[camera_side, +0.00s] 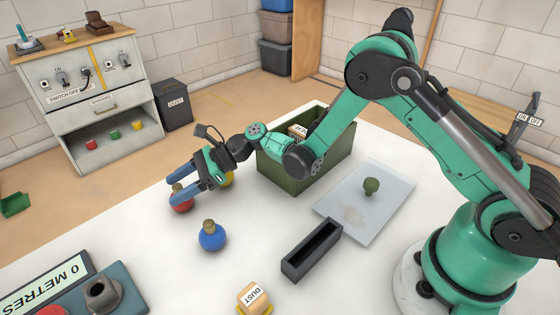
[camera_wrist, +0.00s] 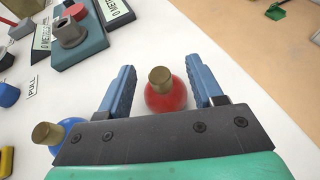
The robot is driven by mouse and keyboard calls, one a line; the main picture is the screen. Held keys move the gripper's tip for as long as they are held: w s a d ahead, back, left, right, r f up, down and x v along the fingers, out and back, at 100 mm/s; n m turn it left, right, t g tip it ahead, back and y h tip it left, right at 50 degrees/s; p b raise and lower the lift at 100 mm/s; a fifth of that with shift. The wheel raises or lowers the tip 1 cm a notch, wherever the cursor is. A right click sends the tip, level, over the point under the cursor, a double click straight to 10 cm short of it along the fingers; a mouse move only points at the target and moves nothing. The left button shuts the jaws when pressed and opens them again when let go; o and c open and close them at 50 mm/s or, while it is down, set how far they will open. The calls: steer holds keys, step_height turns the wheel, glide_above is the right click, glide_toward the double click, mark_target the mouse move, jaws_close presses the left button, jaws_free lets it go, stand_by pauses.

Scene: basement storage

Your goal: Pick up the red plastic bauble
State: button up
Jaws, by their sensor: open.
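The red plastic bauble (camera_wrist: 165,98) is a round red ball with a brass-coloured cap, standing on the white table. In the wrist view it lies between the two blue fingers of my gripper (camera_wrist: 163,90), nearer the right finger, with a gap visible on the left. In the side view the bauble (camera_side: 181,205) is partly hidden behind my gripper (camera_side: 172,182), which is open and tilted down over it. I cannot tell how high the fingertips are above the table.
A blue bauble (camera_side: 212,237) stands close by, nearer the side camera. A yellow thing (camera_side: 228,178) shows behind my gripper. A green crate (camera_side: 330,171), a dark narrow trough (camera_side: 312,250) and a grey board (camera_side: 384,211) stand to the right. A "0 METRES" device (camera_side: 118,285) sits at lower left.

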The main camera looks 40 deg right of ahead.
steer(key=shift+w+a+f, duration=0.15)
steer(key=shift+a, duration=0.2)
jaws_close()
